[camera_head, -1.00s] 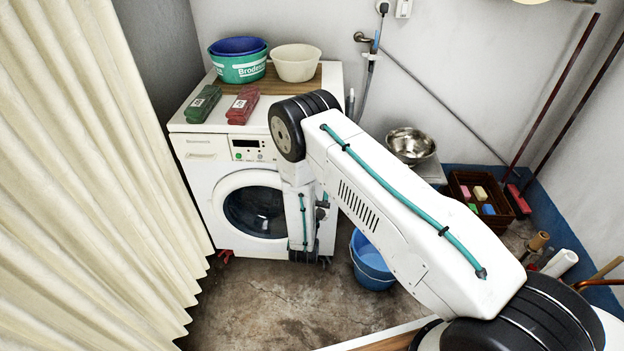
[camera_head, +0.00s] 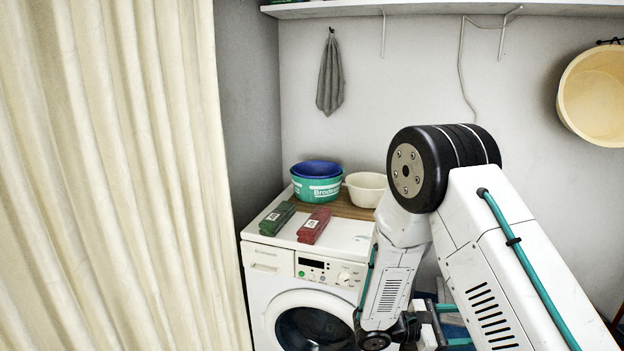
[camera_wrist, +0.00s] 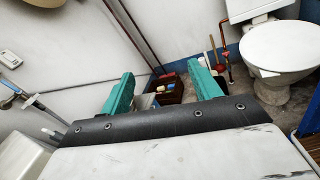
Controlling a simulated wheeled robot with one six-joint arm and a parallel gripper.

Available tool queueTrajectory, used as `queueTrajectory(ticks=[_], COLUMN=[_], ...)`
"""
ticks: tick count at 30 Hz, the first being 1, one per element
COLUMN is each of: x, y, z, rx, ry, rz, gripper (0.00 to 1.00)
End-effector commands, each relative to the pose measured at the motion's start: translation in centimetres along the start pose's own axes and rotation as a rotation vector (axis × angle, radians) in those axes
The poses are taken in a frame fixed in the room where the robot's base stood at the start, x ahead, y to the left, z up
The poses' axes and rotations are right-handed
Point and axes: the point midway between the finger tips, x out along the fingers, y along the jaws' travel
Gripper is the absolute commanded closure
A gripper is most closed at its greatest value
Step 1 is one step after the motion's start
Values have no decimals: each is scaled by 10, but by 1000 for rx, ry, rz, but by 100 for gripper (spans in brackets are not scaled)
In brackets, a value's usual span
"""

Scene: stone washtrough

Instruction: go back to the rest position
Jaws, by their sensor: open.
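My gripper (camera_wrist: 162,84) is open in the wrist view. Its two teal fingers stand well apart, with nothing held between them. Past the fingertips, the brown crate (camera_wrist: 168,92) with small coloured blocks stands on the floor by the far wall. In the head view my white arm bends at a black joint at right of centre. Its forearm hangs down in front of the right side of the washing machine (camera_head: 262,282). The gripper end is low in that view and mostly cut off or hidden by the arm.
On the washing machine lie a green box (camera_head: 278,217) and a red box (camera_head: 314,226), with a teal tub (camera_head: 317,190) and a cream bowl (camera_head: 366,188) behind. A curtain (camera_head: 120,180) fills the left. A toilet (camera_wrist: 283,50) stands right in the wrist view. A shelf (camera_head: 430,8) runs above.

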Motion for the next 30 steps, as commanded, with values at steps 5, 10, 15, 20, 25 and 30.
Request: queueTrajectory(ticks=[5,10,15,20,25,30], x=[4,-5,-23,-44,-66,-84], y=[-37,-74,-107,-133,-154,-170], z=[68,116,157,189,221,250], rx=[119,245,385,523,677,829], ry=[103,225,365,508,666,824], rz=[-303,-560,-785,-967,-1125,-1244], gripper=[37,37,37,37,37,37])
